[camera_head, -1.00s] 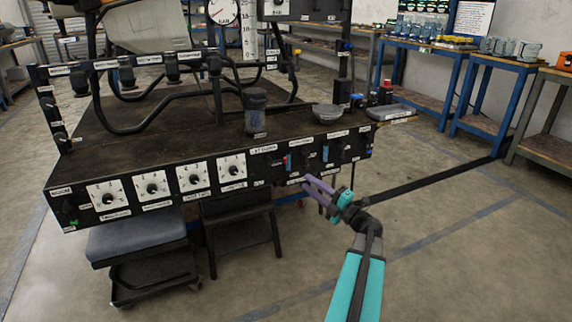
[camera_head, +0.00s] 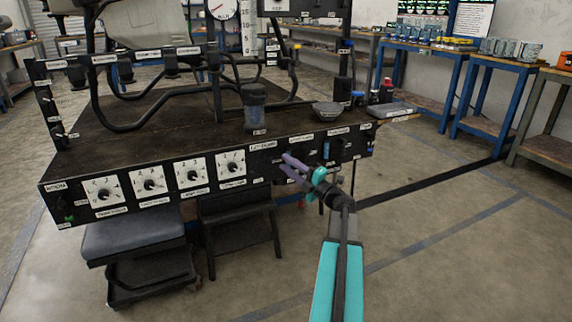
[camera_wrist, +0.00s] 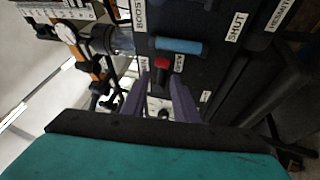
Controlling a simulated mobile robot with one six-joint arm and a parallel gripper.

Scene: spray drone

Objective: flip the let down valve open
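In the wrist view, a small red lever (camera_wrist: 162,64) stands on the dark panel beside a partly covered label ending in "WN" and an "OPEN" label. It seems to be the let down valve. My gripper (camera_wrist: 163,80) is open, its two purple fingers apart and the red lever between or just beyond the tips; contact cannot be told. In the head view my gripper (camera_head: 287,163) is at the panel front and hides the red lever. A blue lever (camera_wrist: 178,46) lies beside it near the "BOOST" and "SHUT" labels; it also shows in the head view (camera_head: 327,151).
The bench panel (camera_head: 215,151) carries several white dials left of my gripper. Bench top holds a dark cylinder (camera_head: 254,105) and a grey bowl (camera_head: 327,111). A step stool (camera_head: 240,215) stands under the bench. Floor to the right is clear.

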